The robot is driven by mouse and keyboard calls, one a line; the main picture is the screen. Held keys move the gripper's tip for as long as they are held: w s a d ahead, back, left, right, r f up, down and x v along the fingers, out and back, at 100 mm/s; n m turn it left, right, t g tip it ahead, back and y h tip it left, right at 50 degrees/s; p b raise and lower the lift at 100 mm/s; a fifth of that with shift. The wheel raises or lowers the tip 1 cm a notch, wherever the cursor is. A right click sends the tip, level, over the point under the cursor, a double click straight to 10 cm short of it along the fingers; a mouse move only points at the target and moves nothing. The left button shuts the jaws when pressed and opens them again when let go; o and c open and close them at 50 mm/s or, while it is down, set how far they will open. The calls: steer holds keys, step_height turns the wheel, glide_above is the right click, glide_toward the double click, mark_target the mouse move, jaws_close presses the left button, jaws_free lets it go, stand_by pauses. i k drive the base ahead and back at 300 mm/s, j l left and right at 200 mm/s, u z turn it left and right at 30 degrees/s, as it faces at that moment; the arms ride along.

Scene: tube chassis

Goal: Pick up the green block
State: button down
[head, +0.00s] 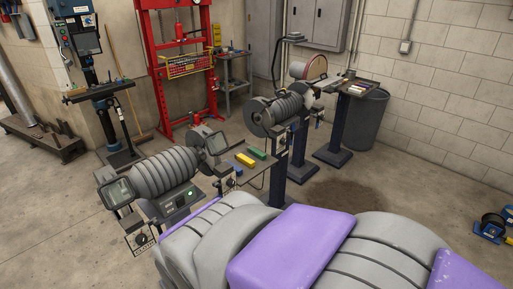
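A small green block (257,153) lies on a small grey table top (262,167) near the middle of the head view, just right of the nearer grey ribbed machine (163,172). A yellow block (245,160) lies close beside it, to its left and nearer. A small blue item (238,170) is further left at the machine's edge. The green block's visible sides look clear. Grey and purple parts of my own body fill the bottom of the view. My gripper is not in view.
A second ribbed machine (283,107) on a dark pedestal stands behind and right of the blocks. A red press frame (184,68) and a drill press (88,46) stand at the back left. A grey bin (366,118) is at the right wall. Open concrete floor lies to the right.

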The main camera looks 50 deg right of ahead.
mark_target(260, 155)
steer(key=z, duration=1.45)
steer(key=i+l+z, duration=0.1)
steer(key=i+z, duration=0.35)
steer(key=i, duration=0.2)
steer(key=i+j+z, duration=0.15)
steer(key=i+z, duration=0.25)
steer(key=i, duration=0.25)
